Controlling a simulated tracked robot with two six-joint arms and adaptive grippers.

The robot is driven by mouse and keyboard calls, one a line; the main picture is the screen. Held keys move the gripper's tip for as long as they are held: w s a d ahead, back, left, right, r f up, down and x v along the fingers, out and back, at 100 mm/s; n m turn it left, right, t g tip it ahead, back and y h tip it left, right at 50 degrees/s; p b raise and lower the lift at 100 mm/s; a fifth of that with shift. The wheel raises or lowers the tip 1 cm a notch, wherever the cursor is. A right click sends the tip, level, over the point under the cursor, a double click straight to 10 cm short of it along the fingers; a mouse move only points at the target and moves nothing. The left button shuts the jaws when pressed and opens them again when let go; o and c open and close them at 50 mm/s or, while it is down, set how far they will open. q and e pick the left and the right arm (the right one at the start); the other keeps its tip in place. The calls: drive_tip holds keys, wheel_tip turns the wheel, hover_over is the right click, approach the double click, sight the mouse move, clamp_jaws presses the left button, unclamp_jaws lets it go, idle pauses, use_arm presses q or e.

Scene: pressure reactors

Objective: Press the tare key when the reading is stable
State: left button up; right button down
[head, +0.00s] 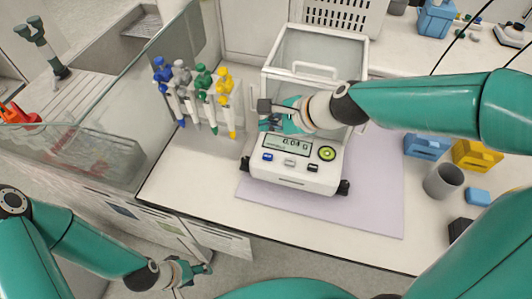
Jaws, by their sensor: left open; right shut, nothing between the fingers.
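The white balance (295,179) stands on the bench with its glass draft shield (315,55) behind. Its display (295,144) shows a small reading that looks like 0.04 g, though the digits are blurred. Below it are a blue key (267,157), a grey key (290,162) and a black key (312,167); I cannot read their labels. A round green level bubble (327,153) is at the right. My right gripper (266,115) is shut and empty, above and behind the display, apart from the keys. My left gripper (203,279) is open and empty, low in front of the bench.
A rack of several coloured pipettes (200,95) stands left of the balance. A lilac mat (375,195) lies under the balance. A grey cup (443,182), blue block (427,146) and yellow block (476,155) sit at the right. A glass panel (120,85) borders the left.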

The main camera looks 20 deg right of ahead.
sight(269, 158)
wheel_tip(269, 158, down, 8)
drive_tip(key=b, duration=0.8)
drive_tip(key=shift+s+f, duration=0.15)
drive_tip(key=shift+f, duration=0.2)
drive_tip(key=shift+b, duration=0.3)
idle(0.5)
drive_tip(key=shift+s+f, duration=0.1)
drive_tip(key=shift+f, duration=0.2)
drive_tip(key=shift+f+b, duration=0.45)
drive_tip(key=shift+b, duration=0.2)
idle(0.4)
idle(0.3)
drive_tip(key=shift+r+p, duration=0.85)
drive_tip(key=shift+p, duration=0.05)
